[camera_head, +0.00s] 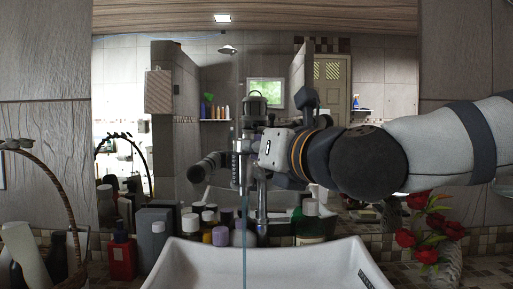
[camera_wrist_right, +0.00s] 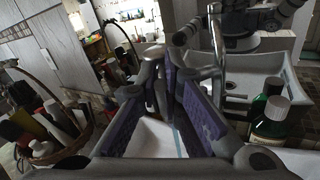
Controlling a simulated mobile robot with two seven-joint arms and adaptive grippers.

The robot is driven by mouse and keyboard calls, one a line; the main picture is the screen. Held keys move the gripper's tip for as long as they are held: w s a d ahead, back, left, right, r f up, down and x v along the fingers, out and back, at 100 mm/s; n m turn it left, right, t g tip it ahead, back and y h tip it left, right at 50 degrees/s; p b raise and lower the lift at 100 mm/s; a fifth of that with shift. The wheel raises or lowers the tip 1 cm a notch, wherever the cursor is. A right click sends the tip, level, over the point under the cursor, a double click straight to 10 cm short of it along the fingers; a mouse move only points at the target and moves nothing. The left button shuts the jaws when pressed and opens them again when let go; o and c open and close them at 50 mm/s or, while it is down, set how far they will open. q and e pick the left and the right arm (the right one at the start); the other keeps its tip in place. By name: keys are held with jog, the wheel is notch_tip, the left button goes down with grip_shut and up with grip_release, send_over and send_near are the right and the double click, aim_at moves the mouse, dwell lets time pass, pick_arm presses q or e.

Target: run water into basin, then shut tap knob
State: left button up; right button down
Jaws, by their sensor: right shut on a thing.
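The white basin (camera_head: 265,262) is at the bottom of the head view; part of it shows between my fingers in the wrist view (camera_wrist_right: 158,138). The chrome tap (camera_head: 262,205) stands behind it, partly hidden by my arm. A thin bluish vertical streak (camera_head: 245,265) crosses the basin, like running water; a similar streak shows in the wrist view. My right gripper (camera_head: 243,158) is at the top of the tap, shut on the tap knob, which its fingers mostly hide. In the wrist view its purple-padded fingers (camera_wrist_right: 160,75) converge on it. My left gripper is not in view.
Several bottles, including a red one (camera_head: 122,256), line the counter left of the basin and behind it. A wicker basket (camera_head: 75,215) is at the left. Red flowers (camera_head: 427,255) are at the right. A large mirror behind reflects the room.

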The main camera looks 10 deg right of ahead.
jog(key=shift+d, duration=0.1)
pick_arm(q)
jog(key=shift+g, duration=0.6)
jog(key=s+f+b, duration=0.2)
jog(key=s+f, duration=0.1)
pick_arm(e)
jog(key=w+d+n+g+y, duration=0.1)
jog(key=n+g+y, duration=0.3)
jog(key=w+d+n+g+y, duration=0.1)
jog(key=w+n+g+y, duration=0.1)
jog(key=n+g+y, duration=0.2)
jog(key=w+d+n+g+y, duration=0.1)
jog(key=n+g+y, duration=0.3)
jog(key=g, duration=0.2)
jog(key=shift+w+d+f+n+y, duration=0.15)
jog(key=shift+d+f+n+y, duration=0.1)
jog(key=shift+d+n+y, duration=0.1)
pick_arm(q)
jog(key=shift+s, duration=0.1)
pick_arm(e)
jog(key=shift+r, duration=0.1)
